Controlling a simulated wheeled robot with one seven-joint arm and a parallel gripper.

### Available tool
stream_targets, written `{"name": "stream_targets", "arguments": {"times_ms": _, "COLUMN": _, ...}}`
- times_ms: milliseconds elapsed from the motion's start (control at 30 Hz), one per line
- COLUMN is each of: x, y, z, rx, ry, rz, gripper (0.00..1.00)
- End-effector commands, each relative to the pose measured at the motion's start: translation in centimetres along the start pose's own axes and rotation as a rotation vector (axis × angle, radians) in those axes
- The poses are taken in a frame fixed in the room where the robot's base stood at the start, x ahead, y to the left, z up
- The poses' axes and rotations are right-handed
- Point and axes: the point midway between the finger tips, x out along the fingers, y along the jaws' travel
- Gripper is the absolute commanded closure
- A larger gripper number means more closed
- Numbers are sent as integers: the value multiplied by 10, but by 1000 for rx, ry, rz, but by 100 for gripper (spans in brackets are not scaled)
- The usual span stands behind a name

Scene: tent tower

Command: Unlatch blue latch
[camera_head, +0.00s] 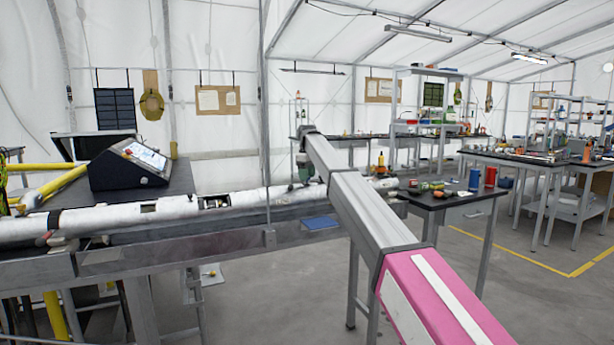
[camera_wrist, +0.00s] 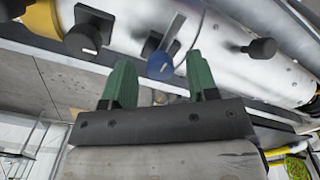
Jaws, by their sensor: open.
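The blue latch shows between and slightly beyond the fingertips, and nothing is held. I cannot tell whether the fingers touch the cylinder. In the head view my gripper (camera_head: 304,168) is small and green at the long white tube (camera_head: 110,212). The blue latch cannot be made out there.
Black latches flank the blue one, one at left (camera_wrist: 88,33) and one at right (camera_wrist: 262,48). A console (camera_head: 130,162) stands behind the tube at left. A cluttered table (camera_head: 455,198) stands at right. The floor in front is mostly clear.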

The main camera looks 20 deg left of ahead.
Motion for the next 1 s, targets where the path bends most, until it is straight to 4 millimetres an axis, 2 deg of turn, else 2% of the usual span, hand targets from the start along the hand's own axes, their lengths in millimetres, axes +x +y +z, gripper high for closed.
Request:
{"name": "stream_targets", "arguments": {"times_ms": 167, "x": -9, "y": 0, "z": 0, "rx": 0, "ry": 0, "rz": 1, "gripper": 46}}
{"name": "stream_targets", "arguments": {"times_ms": 267, "x": -20, "y": 1, "z": -1, "rx": 0, "ry": 1, "rz": 1, "gripper": 46}}
{"name": "stream_targets", "arguments": {"times_ms": 700, "x": -97, "y": 1, "z": -1, "rx": 0, "ry": 1, "rz": 1, "gripper": 46}}
{"name": "stream_targets", "arguments": {"times_ms": 800, "x": -106, "y": 0, "z": -1, "rx": 0, "ry": 0, "rz": 0, "gripper": 46}}
{"name": "stream_targets", "arguments": {"times_ms": 1000, "x": -108, "y": 0, "z": 0, "rx": 0, "ry": 0, "rz": 0, "gripper": 46}}
